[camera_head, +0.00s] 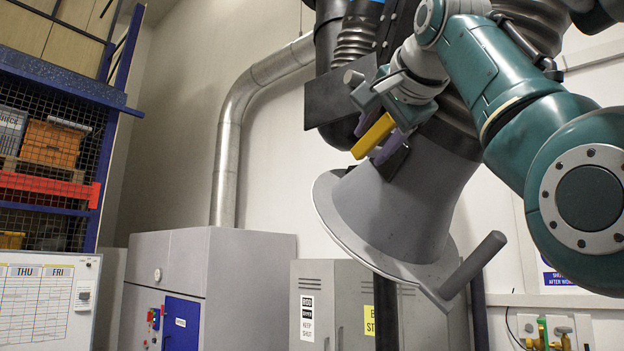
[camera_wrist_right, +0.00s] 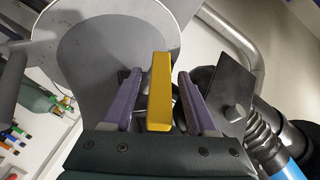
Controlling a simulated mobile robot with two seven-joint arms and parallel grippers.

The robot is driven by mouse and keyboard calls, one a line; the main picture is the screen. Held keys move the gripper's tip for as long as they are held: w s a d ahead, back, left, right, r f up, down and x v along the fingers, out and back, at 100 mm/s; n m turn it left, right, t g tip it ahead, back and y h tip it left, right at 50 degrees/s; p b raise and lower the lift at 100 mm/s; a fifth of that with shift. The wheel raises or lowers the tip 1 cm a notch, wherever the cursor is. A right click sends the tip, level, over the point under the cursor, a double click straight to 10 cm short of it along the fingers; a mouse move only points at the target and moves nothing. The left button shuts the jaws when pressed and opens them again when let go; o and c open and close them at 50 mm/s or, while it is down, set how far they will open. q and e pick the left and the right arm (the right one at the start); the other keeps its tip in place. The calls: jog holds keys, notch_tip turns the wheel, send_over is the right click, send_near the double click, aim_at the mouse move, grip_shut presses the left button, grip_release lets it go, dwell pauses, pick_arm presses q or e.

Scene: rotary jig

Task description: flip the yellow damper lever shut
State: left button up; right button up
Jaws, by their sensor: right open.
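The yellow damper lever (camera_head: 374,136) sticks out beside the grey hood (camera_head: 345,215) on the dark duct. It also shows in the right wrist view (camera_wrist_right: 159,95), upright in the picture. My right gripper (camera_head: 378,138) is open, with its purple fingers on either side of the lever. In the right wrist view, gaps show between the lever and both fingers (camera_wrist_right: 159,78), so it is not clamped. The lever's pivot is hidden. My left gripper is not in view.
A dark flat plate (camera_head: 335,98) stands close beside the gripper. A grey bar handle (camera_head: 474,264) juts from the hood's rim. A silver pipe (camera_head: 233,120) runs behind. Grey cabinets (camera_head: 210,270) stand below, and a blue rack (camera_head: 110,95) is at left.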

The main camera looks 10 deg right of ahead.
jog(key=shift+w+f, duration=0.1)
jog(key=shift+w, duration=0.4)
jog(key=shift+s, duration=0.1)
grip_shut()
